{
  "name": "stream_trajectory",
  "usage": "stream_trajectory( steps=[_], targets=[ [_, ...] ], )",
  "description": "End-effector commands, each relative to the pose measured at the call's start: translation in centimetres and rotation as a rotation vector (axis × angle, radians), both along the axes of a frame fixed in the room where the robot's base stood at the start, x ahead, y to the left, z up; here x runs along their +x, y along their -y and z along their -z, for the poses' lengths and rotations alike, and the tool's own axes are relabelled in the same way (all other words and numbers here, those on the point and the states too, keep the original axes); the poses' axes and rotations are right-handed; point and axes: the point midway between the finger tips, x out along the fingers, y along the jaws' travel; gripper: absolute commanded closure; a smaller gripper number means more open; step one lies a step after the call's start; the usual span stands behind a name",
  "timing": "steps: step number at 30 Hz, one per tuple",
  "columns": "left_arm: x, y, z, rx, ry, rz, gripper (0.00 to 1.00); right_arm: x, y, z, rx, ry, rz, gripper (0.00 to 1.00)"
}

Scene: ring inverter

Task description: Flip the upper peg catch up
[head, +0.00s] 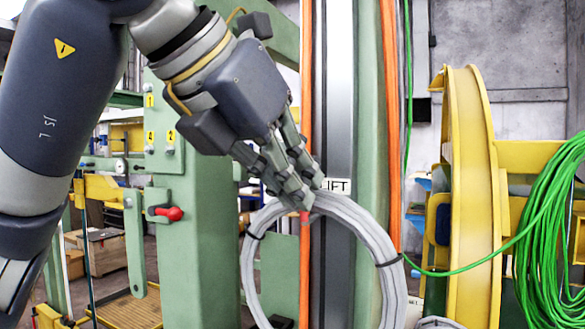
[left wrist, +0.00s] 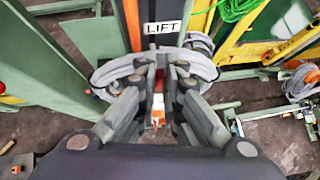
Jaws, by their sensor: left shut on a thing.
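A thick grey coiled ring (head: 384,252) with dark ties stands upright in front of the dark lift column in the head view. Its top also shows in the left wrist view (left wrist: 115,73). My left gripper (head: 303,197) comes down from the upper left, its fingertips at the top of the ring and closed on it. In the left wrist view my left gripper (left wrist: 166,72) has its fingers on the ring's near arc, with a small orange-red and white part (left wrist: 157,108) between them. I cannot make out the upper peg catch for certain. My right gripper is not in view.
A green post (head: 205,240) with a red-knobbed lever (head: 168,213) stands left of the ring. A "LIFT" label (head: 338,186) is on the column behind. A yellow wheel rim (head: 465,200) and a green cable coil (head: 550,225) are at the right.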

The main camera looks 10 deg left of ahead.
Motion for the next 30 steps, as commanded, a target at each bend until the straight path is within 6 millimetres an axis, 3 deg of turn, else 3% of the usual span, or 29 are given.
stream_trajectory(
  steps=[11, 12, 14, 15, 25, 30],
  targets=[
    [0.1, -0.1, -0.5, -0.009, 0.006, -0.004, 1.0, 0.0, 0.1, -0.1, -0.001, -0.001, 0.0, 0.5],
    [0.1, -0.1, -0.5, -0.009, 0.007, -0.004, 0.88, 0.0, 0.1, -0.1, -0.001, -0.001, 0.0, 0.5],
    [0.1, -0.1, -0.5, -0.009, 0.006, -0.003, 0.74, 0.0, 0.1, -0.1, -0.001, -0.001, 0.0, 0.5],
    [0.0, -0.1, -0.5, -0.008, 0.005, -0.002, 0.72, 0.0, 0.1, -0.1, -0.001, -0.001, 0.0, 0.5],
    [0.0, -0.1, -0.3, -0.003, 0.001, -0.002, 0.72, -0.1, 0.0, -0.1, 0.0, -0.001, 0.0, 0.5],
    [-1.2, -0.7, -1.5, -0.003, 0.003, -0.001, 0.72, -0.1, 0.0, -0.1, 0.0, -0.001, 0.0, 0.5]
  ],
)
